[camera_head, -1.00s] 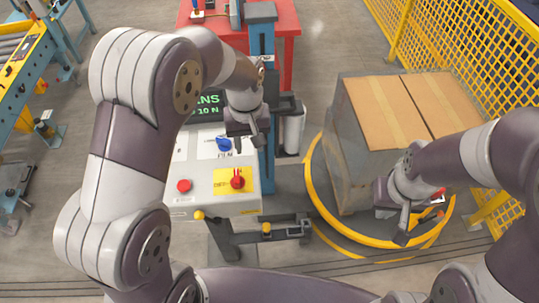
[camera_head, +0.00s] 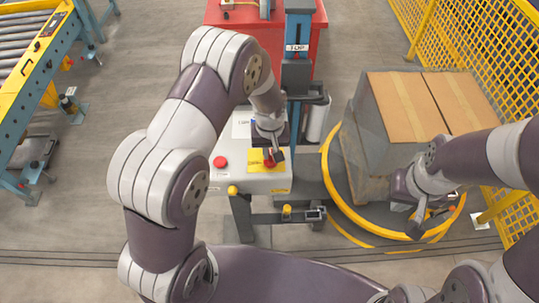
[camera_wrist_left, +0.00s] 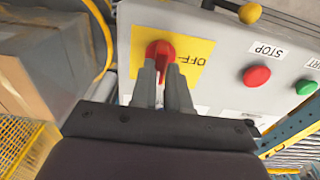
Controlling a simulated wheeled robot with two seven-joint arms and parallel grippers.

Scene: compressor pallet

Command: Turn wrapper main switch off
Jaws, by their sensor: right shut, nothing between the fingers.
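The main switch is a red rotary knob (camera_wrist_left: 160,52) on a yellow plate (camera_wrist_left: 190,58) with an OFF label. It is on the wrapper's light control panel (camera_head: 240,180), and in the head view it is mostly hidden by my left gripper (camera_head: 274,158). In the left wrist view, the fingers of my left gripper (camera_wrist_left: 164,68) are slightly apart at the knob, with its handle between the tips. Whether they press on it cannot be told. My right gripper (camera_head: 418,226) is shut and empty, over the turntable at the right.
A red stop button (camera_wrist_left: 256,76) and a green start button (camera_wrist_left: 306,84) sit on the same panel. A wrapped box stack (camera_head: 372,130) stands on the yellow-rimmed turntable (camera_head: 335,188). Yellow fencing (camera_head: 470,40) borders the right. A roller conveyor (camera_head: 35,75) stands at the left.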

